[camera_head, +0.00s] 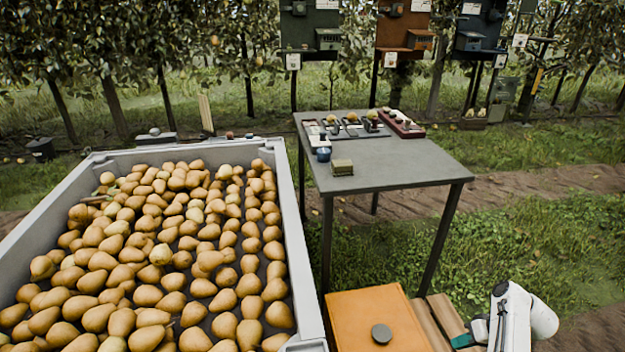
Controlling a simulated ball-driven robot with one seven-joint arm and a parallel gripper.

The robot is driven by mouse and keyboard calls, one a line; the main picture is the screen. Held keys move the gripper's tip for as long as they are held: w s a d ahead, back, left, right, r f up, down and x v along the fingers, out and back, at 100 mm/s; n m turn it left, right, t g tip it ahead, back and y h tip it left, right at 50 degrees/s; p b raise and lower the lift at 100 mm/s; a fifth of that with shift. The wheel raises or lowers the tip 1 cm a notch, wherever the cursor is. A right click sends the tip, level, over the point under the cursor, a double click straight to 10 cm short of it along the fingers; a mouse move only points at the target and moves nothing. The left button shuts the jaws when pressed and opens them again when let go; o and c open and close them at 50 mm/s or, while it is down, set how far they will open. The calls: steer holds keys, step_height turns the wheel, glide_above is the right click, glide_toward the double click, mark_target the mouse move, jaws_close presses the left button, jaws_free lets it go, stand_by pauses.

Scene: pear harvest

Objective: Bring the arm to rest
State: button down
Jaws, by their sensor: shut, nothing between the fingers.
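My white arm shows at the lower right of the head view, with the hand turned on its side. The rest of the arm is outside the frame.
A large grey bin (298,232) full of pears (170,255) fills the left. A grey table (400,172) holds a small block (342,167), a blue cup (323,154) and trays at its far end. Grass lies open at the right.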

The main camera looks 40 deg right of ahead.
steer(key=w+a+r+n+g+h, duration=0.1)
steer(key=w+a+r+n+g, duration=0.15)
steer(key=a, duration=0.95)
steer(key=w+a+r+n+g, duration=0.1)
steer(key=a+r+n+g, duration=0.15)
steer(key=a, duration=0.95)
steer(key=s+a+r+n+h, duration=0.1)
steer(key=s+a+r+n, duration=0.2)
steer(key=a, duration=0.5)
step_height(320, 180, up, 20)
steer(key=s+a+p, duration=0.1)
steer(key=p, duration=1.6)
steer(key=shift+f, duration=0.15)
steer(key=shift+a, duration=0.1)
